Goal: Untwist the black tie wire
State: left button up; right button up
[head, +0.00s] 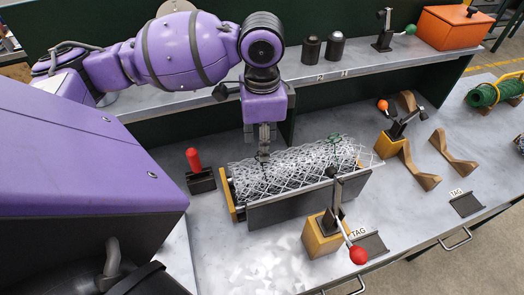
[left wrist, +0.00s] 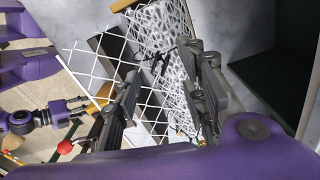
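A roll of silver chain-link mesh (head: 300,165) lies in a low cradle on the bench. The black tie wire (left wrist: 157,62) shows in the left wrist view as a small dark twist with spread ends on the mesh, beyond my fingertips. In the head view my left gripper (head: 264,152) points down at the left part of the roll and mostly hides what is under it. In its wrist view the left gripper (left wrist: 165,95) is open, with fingers wide apart and nothing held. A dark green tie (head: 333,139) sits on the right part of the roll. My right gripper (left wrist: 78,107) is small, off to the side, and looks open.
A red-handled tool (head: 193,160) stands in a black holder left of the roll. A red-knobbed lever clamp (head: 335,225) stands in front, and an orange-knobbed one (head: 395,130) behind right. Wooden cradles (head: 450,150) and a green wire coil (head: 495,91) lie further right.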

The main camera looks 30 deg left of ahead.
pick_arm(q)
jog(key=m, duration=0.5)
jog(key=shift+m, duration=0.4)
notch_tip(320, 180, down, 4)
jog(key=shift+f, duration=0.1)
jog(key=shift+c, duration=0.4)
grip_shut()
